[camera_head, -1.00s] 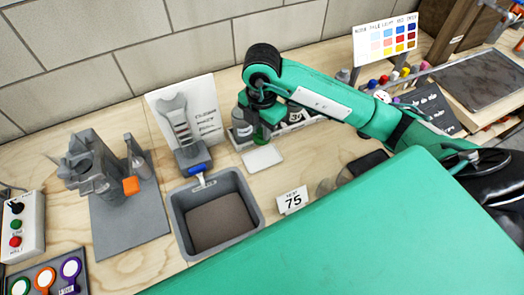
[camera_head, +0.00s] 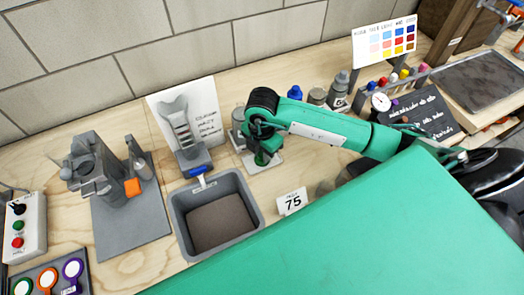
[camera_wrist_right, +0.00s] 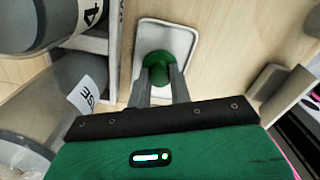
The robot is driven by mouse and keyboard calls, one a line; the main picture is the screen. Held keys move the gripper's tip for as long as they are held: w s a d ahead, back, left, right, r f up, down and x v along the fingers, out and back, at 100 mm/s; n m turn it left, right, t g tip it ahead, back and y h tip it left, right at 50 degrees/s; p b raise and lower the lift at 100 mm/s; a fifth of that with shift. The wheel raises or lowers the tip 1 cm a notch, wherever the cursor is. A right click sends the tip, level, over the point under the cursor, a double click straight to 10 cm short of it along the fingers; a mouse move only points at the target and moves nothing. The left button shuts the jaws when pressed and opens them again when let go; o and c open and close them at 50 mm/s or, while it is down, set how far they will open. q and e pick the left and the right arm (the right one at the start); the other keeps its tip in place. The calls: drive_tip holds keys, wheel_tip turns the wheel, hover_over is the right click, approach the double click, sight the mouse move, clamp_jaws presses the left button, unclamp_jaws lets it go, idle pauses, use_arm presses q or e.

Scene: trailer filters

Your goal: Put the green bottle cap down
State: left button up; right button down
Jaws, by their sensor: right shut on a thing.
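The green bottle cap (camera_wrist_right: 157,64) is between the fingertips of my right gripper (camera_wrist_right: 160,82) in the right wrist view. It is over a small pale tray (camera_wrist_right: 188,32) with a raised rim. I cannot tell whether the cap touches the tray. In the head view my right gripper (camera_head: 262,150) points down at the pale tray (camera_head: 276,160), and the green cap (camera_head: 261,159) shows at its tip. My arm hides part of the tray. My left gripper is not in view.
Labelled bottles (camera_wrist_right: 42,22) stand in a rack left of the tray in the right wrist view. In the head view a grey bin (camera_head: 178,215) stands left of the tray, with a "75" card (camera_head: 292,201) in front. Several bottles (camera_head: 341,88) stand behind my arm.

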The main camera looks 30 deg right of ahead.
drive_tip(key=shift+f, duration=0.2)
drive_tip(key=c, duration=1.3)
unclamp_jaws()
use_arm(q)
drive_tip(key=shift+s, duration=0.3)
use_arm(e)
drive_tip(key=shift+r, duration=0.1)
drive_tip(key=shift+r, duration=0.25)
wheel_tip(320, 180, up, 4)
drive_tip(key=shift+r+b, duration=0.15)
drive_tip(key=shift+b, duration=0.2)
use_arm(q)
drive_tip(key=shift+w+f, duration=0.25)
use_arm(e)
wheel_tip(320, 180, up, 8)
drive_tip(key=shift+f, duration=0.25)
